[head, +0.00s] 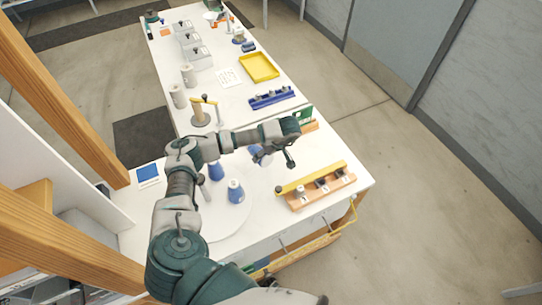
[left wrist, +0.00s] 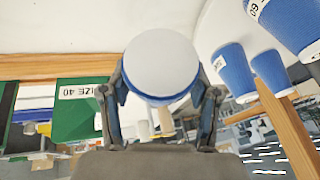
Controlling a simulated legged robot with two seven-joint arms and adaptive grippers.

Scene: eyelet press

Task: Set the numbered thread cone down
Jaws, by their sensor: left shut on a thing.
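My left gripper (head: 286,150) reaches over the near worktable. In the left wrist view its two fingers (left wrist: 160,110) are shut on a blue thread cone with a white round end (left wrist: 160,62); no number on it is readable. In the head view a blue and white shape (head: 261,155) beside the gripper seems to be this cone; I cannot tell whether it touches anything below. Other blue cones (head: 236,191) (head: 216,170) stand on a pale round plate (head: 225,226). The left wrist view shows several cones (left wrist: 235,72) at right, one with a partly readable label. My right gripper is not in view.
An orange block with a yellow bar (head: 320,189) lies at the table's right edge. A green box labelled size 40 (left wrist: 82,108) is close to the held cone. A wooden spool (head: 200,112), blue rack (head: 271,98) and yellow tray (head: 259,67) stand farther back.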

